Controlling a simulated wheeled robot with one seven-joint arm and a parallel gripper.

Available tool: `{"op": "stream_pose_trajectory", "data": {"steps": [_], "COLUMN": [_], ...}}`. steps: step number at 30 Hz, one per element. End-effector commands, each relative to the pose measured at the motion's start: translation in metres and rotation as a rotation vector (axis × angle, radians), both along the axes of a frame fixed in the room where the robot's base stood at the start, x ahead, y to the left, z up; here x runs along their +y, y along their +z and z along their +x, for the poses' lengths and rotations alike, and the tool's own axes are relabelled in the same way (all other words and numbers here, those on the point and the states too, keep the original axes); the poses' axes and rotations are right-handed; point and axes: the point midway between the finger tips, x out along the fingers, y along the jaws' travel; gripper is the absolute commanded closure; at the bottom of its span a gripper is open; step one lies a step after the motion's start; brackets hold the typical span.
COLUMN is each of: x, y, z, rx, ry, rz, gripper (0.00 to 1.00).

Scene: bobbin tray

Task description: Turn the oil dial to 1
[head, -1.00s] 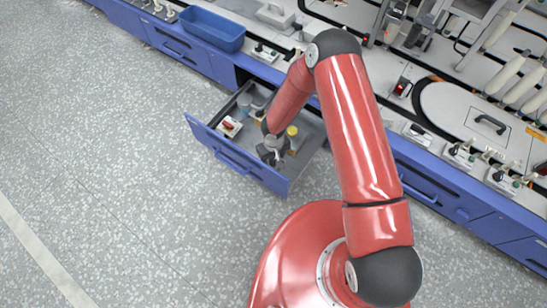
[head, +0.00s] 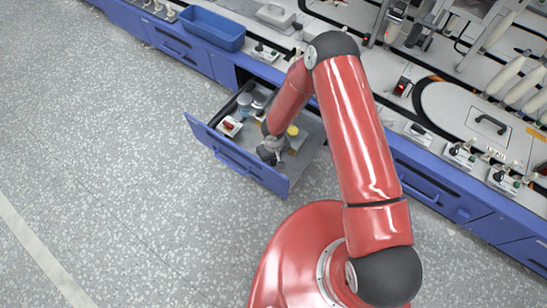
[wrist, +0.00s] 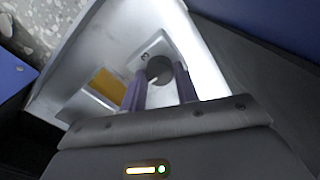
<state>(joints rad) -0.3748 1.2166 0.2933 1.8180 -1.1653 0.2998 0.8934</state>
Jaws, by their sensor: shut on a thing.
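In the wrist view, a round dark knob (wrist: 159,67), which looks like the oil dial, sits on a pale grey plate with a yellow patch (wrist: 108,84) beside it. My gripper (wrist: 160,86) has its two purple-grey fingers on either side of the knob and is shut on it. The number that the dial points to cannot be read. In the head view, my gripper (head: 272,158) reaches down into the open blue-fronted drawer (head: 238,166). My gripper and arm hide the dial there.
In the drawer, a white box with a red switch (head: 229,126) lies to the left, and a yellow-topped item (head: 292,131) stands close to the right of my gripper. A blue bin (head: 212,27) stands on the counter. The floor in front is clear.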

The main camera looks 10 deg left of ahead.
Motion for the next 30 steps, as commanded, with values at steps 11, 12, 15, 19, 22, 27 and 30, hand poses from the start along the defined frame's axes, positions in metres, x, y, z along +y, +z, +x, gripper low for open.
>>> {"op": "stream_pose_trajectory", "data": {"steps": [11, 12, 15, 19, 22, 27, 30], "x": [0.0010, 0.0011, 0.0013, 0.0012, 0.0014, 0.0014, 0.0014], "y": [-0.0031, -0.0032, -0.0027, -0.0025, -0.0020, -0.0017, -0.0012], "z": [0.0002, 0.0001, 0.0002, -0.0004, -0.0004, -0.0010, -0.0013], "rx": [-0.002, -0.002, -0.003, -0.001, -0.002, -0.001, -0.001], "ry": [0.234, 0.269, 0.365, 0.488, 0.583, 0.744, 0.840], "rz": [0.001, 0.001, 0.001, 0.001, 0.002, 0.001, 0.001], "gripper": [0.92, 0.92, 0.92, 0.92, 0.92, 0.92, 0.92]}}
